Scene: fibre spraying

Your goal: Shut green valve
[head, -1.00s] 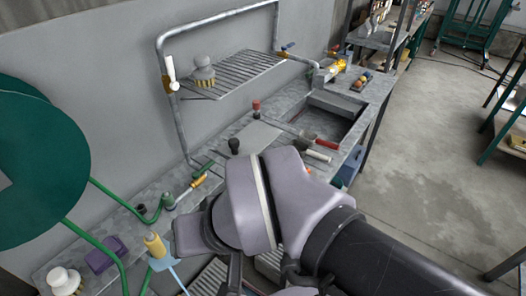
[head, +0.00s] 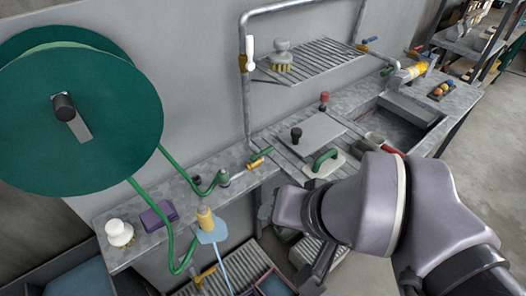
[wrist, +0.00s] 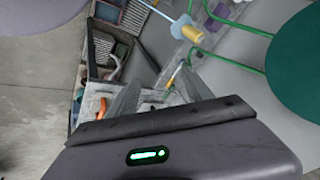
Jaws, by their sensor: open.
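A small green part (head: 257,163) lies on the bench's front strip in the head view, beside a yellow-orange tip at the end of the green hose's grey fitting (head: 225,180). It is too small to tell whether this is the green valve or how its handle is turned. An orange piece by the hose end shows in the wrist view (wrist: 172,80). My gripper's grey fingers (wrist: 155,97) are apart and empty in the wrist view, over the bench edge. In the head view my wrist is in front of the bench, right of the hose end, and hides part of the bench.
A large green reel (head: 110,130) stands at left. A white-handled valve (head: 250,55) and a blue-handled valve (head: 368,41) sit on the wall pipe.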

